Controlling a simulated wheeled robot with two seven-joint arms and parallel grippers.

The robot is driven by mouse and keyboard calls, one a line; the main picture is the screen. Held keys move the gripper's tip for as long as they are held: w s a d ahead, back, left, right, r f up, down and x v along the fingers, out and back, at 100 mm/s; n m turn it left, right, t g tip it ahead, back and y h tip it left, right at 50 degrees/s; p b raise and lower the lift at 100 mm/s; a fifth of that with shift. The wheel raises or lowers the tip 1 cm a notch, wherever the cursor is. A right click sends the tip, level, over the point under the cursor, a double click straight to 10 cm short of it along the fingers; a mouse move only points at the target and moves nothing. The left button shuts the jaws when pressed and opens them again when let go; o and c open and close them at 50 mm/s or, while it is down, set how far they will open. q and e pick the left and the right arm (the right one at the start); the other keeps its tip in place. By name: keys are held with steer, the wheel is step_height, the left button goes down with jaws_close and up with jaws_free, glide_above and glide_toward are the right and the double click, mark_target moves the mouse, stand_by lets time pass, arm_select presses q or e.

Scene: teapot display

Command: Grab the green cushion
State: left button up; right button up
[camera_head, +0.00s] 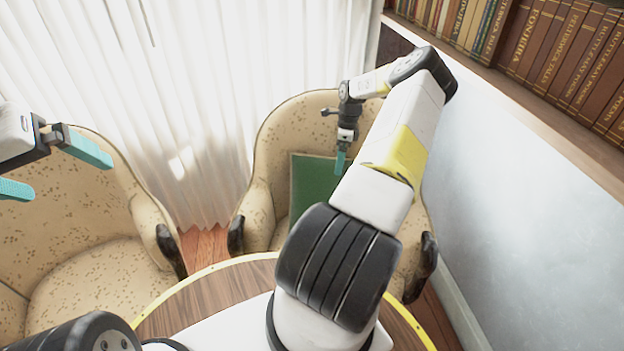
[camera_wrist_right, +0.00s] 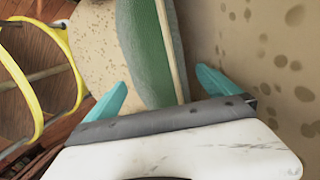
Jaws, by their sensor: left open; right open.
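The green cushion (camera_head: 309,187) leans upright against the back of the middle armchair (camera_head: 285,128) in the head view, partly hidden behind my right arm. My right gripper (camera_head: 341,160) is at the cushion's upper right edge. In the right wrist view the cushion (camera_wrist_right: 148,42) shows as a green strip between the two teal fingertips of the open right gripper (camera_wrist_right: 162,82). I cannot tell whether the fingers touch it. My left gripper (camera_head: 68,178) is open and empty, over the left armchair, well away from the cushion.
A round wooden table (camera_head: 222,291) with a yellow rim stands in front, below my right arm. The left armchair (camera_head: 75,230) is empty. A bookshelf (camera_head: 545,45) is at the upper right, a white curtain (camera_head: 190,90) behind. The yellow rim (camera_wrist_right: 62,40) also shows in the wrist view.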

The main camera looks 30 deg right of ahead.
steer(key=shift+a+f, duration=0.25)
steer(key=shift+f, duration=0.7)
steer(key=shift+a+f, duration=0.25)
steer(key=shift+f, duration=0.65)
steer(key=c, duration=1.7)
steer(key=shift+c, duration=0.7)
steer(key=shift+r, duration=0.15)
